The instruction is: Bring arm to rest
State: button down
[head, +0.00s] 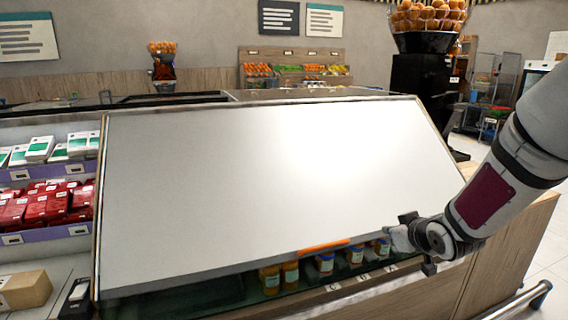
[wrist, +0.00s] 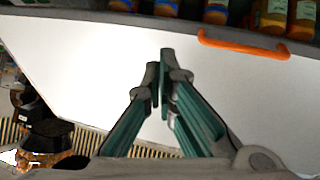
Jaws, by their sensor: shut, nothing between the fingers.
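My arm reaches in from the right in the head view. My gripper (wrist: 160,75) is shut and empty in the wrist view, its two green-sided fingers together at the tips. In the head view the fingers are hard to make out, and the wrist end of my arm is at the lower right of a large white tilted panel. The panel (head: 250,180) carries an orange handle (head: 324,247) on its lower edge. The handle also shows in the wrist view (wrist: 243,44), to the right of my fingertips and apart from them.
Jars (head: 325,263) stand on a shelf below the panel. A shelf with red packs (head: 45,205) and white boxes (head: 40,148) is at the left. A dark juicer with oranges (head: 428,18) stands at the back right. Open floor (head: 525,255) shows at the far right.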

jog(key=s+a+r+m+g+h, duration=0.15)
jog(key=s+r, duration=0.25)
jog(key=s, duration=0.6)
jog(key=s+r+m+g+h, duration=0.1)
jog(key=s+r+g, duration=0.25)
jog(key=s, duration=0.55)
jog(key=s+a+r+g+y, duration=0.1)
jog(key=s+a+g, duration=0.15)
jog(key=s, duration=0.95)
jog(key=s+a+r+g+y, duration=0.15)
jog(key=s+a, duration=0.25)
jog(key=s, duration=0.7)
notch_tip(320, 180, up, 15)
jog(key=t+p, duration=0.2)
jog(key=p, duration=1.1)
jog(key=shift+w+m+h+p, duration=0.15)
jog(key=shift+m+h+p, duration=0.15)
jog(key=shift+m+p, duration=0.15)
